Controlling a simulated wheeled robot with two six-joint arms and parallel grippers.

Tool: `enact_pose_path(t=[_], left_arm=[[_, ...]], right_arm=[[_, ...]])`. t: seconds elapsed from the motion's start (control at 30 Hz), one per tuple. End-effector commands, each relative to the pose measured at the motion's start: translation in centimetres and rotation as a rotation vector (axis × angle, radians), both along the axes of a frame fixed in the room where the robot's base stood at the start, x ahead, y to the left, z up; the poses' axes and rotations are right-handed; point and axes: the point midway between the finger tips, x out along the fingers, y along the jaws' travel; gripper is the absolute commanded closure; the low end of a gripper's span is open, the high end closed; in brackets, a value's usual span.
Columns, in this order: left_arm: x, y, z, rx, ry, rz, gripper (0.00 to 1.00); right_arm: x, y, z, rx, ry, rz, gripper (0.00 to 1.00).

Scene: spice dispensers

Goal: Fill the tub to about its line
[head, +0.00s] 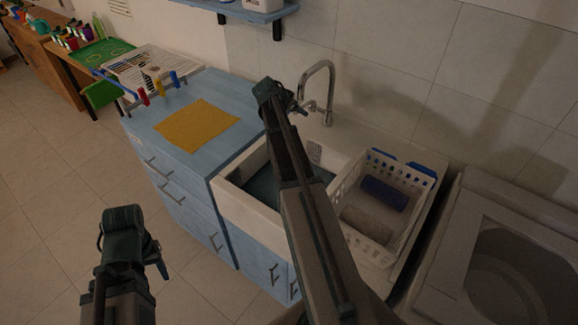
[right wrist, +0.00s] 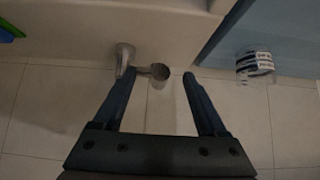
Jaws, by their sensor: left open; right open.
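The white sink (head: 236,212) is set into the counter, with a dark teal area (head: 262,188) inside; my arm covers part of it. I cannot tell whether that area is a tub or water, and no fill line shows. A chrome faucet (head: 330,85) rises behind the sink. My right gripper (head: 274,98) is over the back of the sink, left of the faucet. In the right wrist view my right gripper (right wrist: 160,76) is open, with chrome faucet parts (right wrist: 124,56) by its fingertips and nothing clearly held. My left gripper (head: 152,250) is open, low over the floor.
A white basket (head: 408,228) with a blue and a grey item stands right of the sink. A yellow cloth (head: 197,125) lies on the blue cabinet. A grey basin-like unit (head: 465,265) is at far right. A labelled clear container (right wrist: 255,66) shows in the right wrist view.

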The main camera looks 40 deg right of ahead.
Motion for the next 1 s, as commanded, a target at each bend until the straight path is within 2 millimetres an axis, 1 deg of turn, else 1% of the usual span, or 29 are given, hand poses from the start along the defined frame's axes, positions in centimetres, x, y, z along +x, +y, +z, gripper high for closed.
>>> enact_pose_path(t=[0.03,0.5,0.63,1.0], left_arm=[[0.0,0.0,0.8,0.0,0.0,0.0,0.5],[0.0,0.0,3.9,0.0,0.0,0.0,0.5],[0.0,0.0,4.2,0.0,0.0,0.0,0.5],[0.0,0.0,4.1,0.0,0.0,0.0,0.5]], right_arm=[[-0.2,0.4,0.8,0.0,0.001,0.001,0.25],[-1.1,3.4,4.0,-0.001,0.0,0.001,0.25],[-1.2,3.8,4.2,-0.001,0.0,-0.001,0.25],[-1.1,3.7,4.1,-0.001,0.0,0.0,0.25]])
